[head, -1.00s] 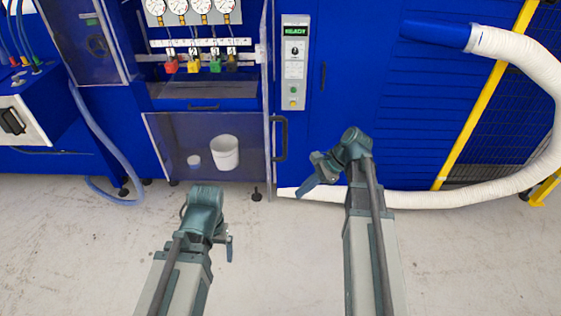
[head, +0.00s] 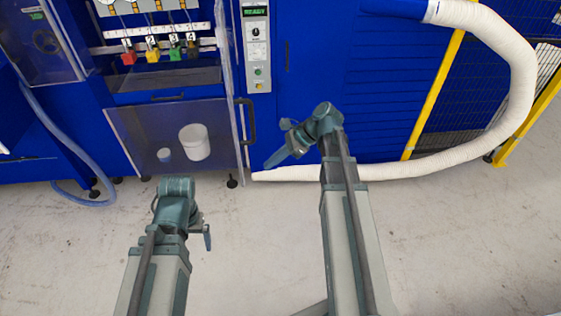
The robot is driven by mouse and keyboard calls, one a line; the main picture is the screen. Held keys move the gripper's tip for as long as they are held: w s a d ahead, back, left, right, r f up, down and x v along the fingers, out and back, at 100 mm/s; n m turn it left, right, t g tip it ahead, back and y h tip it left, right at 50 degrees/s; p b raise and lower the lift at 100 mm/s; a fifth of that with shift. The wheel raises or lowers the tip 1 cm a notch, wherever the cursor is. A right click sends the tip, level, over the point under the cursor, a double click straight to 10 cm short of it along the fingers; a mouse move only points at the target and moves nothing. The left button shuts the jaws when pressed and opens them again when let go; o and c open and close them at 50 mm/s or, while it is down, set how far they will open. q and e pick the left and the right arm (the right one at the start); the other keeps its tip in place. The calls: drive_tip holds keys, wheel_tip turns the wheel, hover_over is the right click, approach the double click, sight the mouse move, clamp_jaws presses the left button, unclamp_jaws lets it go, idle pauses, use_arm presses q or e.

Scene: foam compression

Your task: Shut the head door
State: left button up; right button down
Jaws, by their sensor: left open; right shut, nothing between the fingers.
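A clear door panel (head: 236,100) stands out from the front of the blue machine and shows almost edge-on, so it appears open. A black handle (head: 248,120) is on its right side. I cannot tell for certain that this is the head door. My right gripper (head: 273,161) is shut and empty, to the right of and below the handle, apart from it in the picture. My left gripper (head: 207,237) is open and empty, lower left of the door over the floor; its fingers are small and partly overlap.
A white bucket (head: 194,142) and a small cup (head: 164,154) show behind the lower clear panel (head: 135,130). A control panel (head: 257,48) is right of the door. A white hose (head: 420,168) curves along the right. Another clear panel (head: 45,40) is upper left. The front floor is clear.

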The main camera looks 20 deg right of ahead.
drive_tip(key=w+a+f, duration=0.1)
drive_tip(key=a+f, duration=0.1)
drive_tip(key=a, duration=0.3)
drive_tip(key=shift+w+a+b, duration=0.3)
drive_tip(key=shift+a+b, duration=0.05)
drive_tip(key=shift+b, duration=0.05)
